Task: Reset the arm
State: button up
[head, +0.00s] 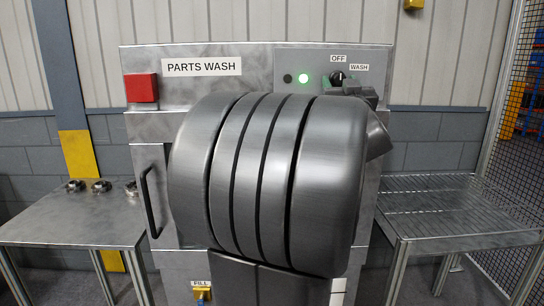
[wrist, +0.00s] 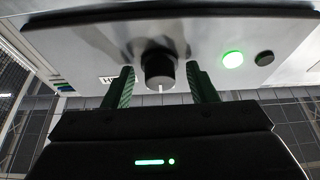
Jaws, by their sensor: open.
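My gripper (wrist: 160,86) is open, with its two green-padded fingers on either side of a black round knob (wrist: 160,68) in the wrist view. Gaps show between the knob and both fingers. The knob's white mark points down in that view. In the head view the knob (head: 338,78) is small, beside the OFF (head: 338,58) and WASH (head: 359,67) labels. My arm's large grey links fill the middle of the head view and hide most of the gripper and the washer's front.
The parts washer (head: 250,55) has a lit green lamp (head: 307,78), a dark lamp (head: 288,78) and a red block (head: 141,88). A left table (head: 75,220) carries several metal rings (head: 101,187). A right rack (head: 440,205) is empty. A mesh fence (head: 515,130) stands far right.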

jog(key=shift+s+f+m, duration=0.15)
jog(key=shift+s+m, duration=0.15)
jog(key=shift+m, duration=0.2)
jog(key=shift+b+v, duration=0.4)
jog(key=shift+v, duration=1.2)
jog(key=shift+s+a, duration=0.1)
jog(key=shift+s, duration=0.05)
